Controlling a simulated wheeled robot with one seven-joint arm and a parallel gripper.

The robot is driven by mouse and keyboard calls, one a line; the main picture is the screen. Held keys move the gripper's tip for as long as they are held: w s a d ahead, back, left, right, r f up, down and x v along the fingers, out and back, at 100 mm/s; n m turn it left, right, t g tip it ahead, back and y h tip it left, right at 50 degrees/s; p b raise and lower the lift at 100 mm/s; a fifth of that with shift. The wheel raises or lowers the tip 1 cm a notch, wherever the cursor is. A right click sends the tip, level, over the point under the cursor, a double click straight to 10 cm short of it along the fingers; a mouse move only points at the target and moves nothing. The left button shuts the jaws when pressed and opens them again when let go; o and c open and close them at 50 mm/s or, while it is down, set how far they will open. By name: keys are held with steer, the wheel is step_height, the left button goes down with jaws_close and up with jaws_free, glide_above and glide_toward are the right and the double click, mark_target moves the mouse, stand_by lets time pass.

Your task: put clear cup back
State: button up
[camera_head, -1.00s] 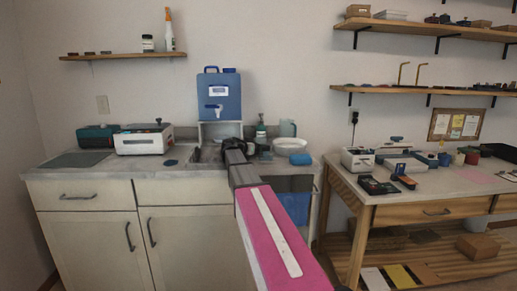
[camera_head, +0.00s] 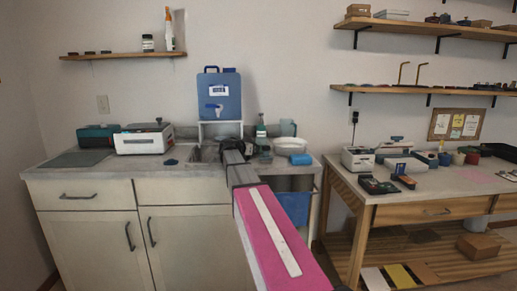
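My arm reaches from the bottom of the camera_head view to the sink counter. My gripper (camera_head: 240,147) is a small dark shape at its far end, below the blue dispenser. Its fingers are too small and too hidden by the arm to tell open from shut. A translucent greenish vessel (camera_head: 265,152) stands just right of my gripper, in front of a green bottle (camera_head: 261,132). A pale teal translucent cup or pitcher (camera_head: 288,128) stands at the back right. I cannot tell which of these is the clear cup, or whether my gripper touches either.
A blue dispenser (camera_head: 219,98) stands on a white stand behind the sink. A white bowl (camera_head: 290,145) and a blue cylinder (camera_head: 300,159) lie to the right. A white device (camera_head: 144,139) stands left. The counter's front left (camera_head: 110,170) is clear.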

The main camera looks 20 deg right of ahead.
steer(key=shift+v, duration=3.15)
